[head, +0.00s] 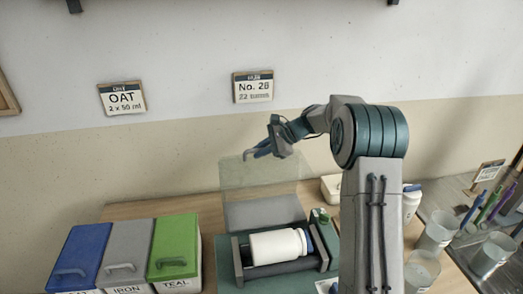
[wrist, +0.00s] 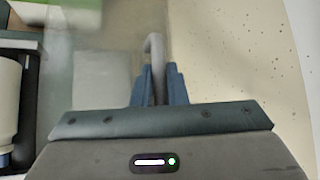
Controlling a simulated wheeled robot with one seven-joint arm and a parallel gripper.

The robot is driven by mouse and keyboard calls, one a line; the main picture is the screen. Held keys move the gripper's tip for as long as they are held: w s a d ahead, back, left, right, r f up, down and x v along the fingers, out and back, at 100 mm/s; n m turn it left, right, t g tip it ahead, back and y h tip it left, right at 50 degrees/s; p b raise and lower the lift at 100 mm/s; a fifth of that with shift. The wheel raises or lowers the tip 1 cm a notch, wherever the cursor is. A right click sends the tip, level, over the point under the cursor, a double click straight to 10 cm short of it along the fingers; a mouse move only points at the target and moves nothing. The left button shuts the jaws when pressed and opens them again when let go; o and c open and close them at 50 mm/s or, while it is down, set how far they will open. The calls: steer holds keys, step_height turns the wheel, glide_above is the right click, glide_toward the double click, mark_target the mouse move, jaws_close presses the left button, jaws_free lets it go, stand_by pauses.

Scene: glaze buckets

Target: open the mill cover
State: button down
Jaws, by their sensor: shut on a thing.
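The mill cover (head: 262,178) is a clear pale panel. It stands raised, roughly upright, at the back of the mill (head: 238,262). My gripper (head: 261,150) is at the cover's top edge. In the wrist view, the blue fingers (wrist: 156,86) are shut on the cover's grey hooked handle (wrist: 154,46). The clear cover (wrist: 112,40) is blurred to the left of the handle. A white jar (head: 272,246) with a blue lid lies on its side in the uncovered mill, and part of it shows at the wrist view's left edge (wrist: 8,100).
Blue (head: 78,252), grey (head: 126,250) and green (head: 175,243) lidded bins stand left of the mill. Clear beakers (head: 436,233) and a white bottle (head: 411,203) stand right of my arm. The wall is close behind the cover.

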steer(key=c, duration=1.7)
jaws_free()
steer(key=shift+c, duration=0.2)
steer(key=shift+d, duration=0.1)
steer(key=b+v, duration=0.2)
steer(key=v, duration=1.1)
steer(key=shift+d+r, duration=0.2)
steer(key=shift+d, duration=0.05)
steer(key=shift+s, duration=0.1)
steer(key=s+a+n+h, duration=0.3)
steer(key=s+n+h, duration=0.35)
steer(key=s, duration=1.45)
steer(key=s+d+f+n+h, duration=0.1)
steer(key=s+f+n, duration=0.2)
steer(key=s, duration=0.5)
steer(key=s+d+f+n+h, duration=0.2)
steer(key=s+n, duration=0.3)
steer(key=s, duration=0.3)
steer(key=shift+f+t, duration=0.4)
steer(key=shift+f, duration=0.2)
